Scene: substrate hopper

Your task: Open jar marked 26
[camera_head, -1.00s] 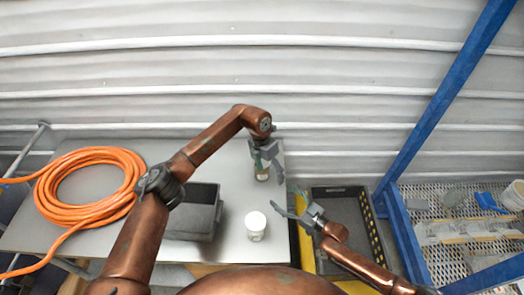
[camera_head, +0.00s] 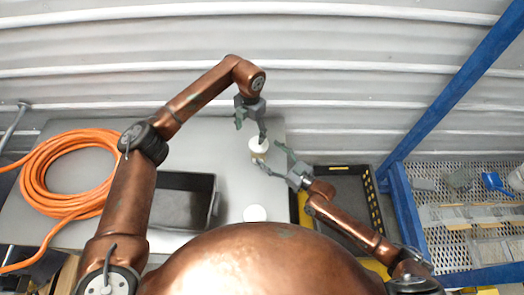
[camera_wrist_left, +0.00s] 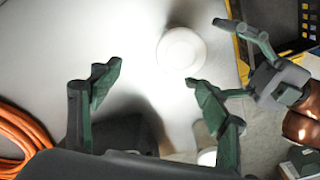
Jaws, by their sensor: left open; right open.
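A white-lidded jar (camera_head: 259,145) with a tan label stands upright toward the back of the grey table (camera_head: 237,180). A second white lid (camera_head: 255,213) shows nearer my body, its base hidden. No number is legible. My left gripper (camera_head: 252,124) is open and empty just behind the back jar. My right gripper (camera_head: 270,158) is open, its fingers close beside that jar; contact is unclear. The left wrist view shows a round white lid (camera_wrist_left: 181,52) ahead of my left fingers (camera_wrist_left: 152,80), the right gripper beside it, and another white jar (camera_wrist_left: 207,157) partly behind a finger.
A dark open bin (camera_head: 212,205) sits left of the jars. A coiled orange hose (camera_head: 35,190) lies at the table's left. A black-and-yellow crate (camera_head: 376,200) and a blue-framed mesh rack (camera_head: 432,205) stand right. A corrugated wall (camera_head: 330,90) is behind.

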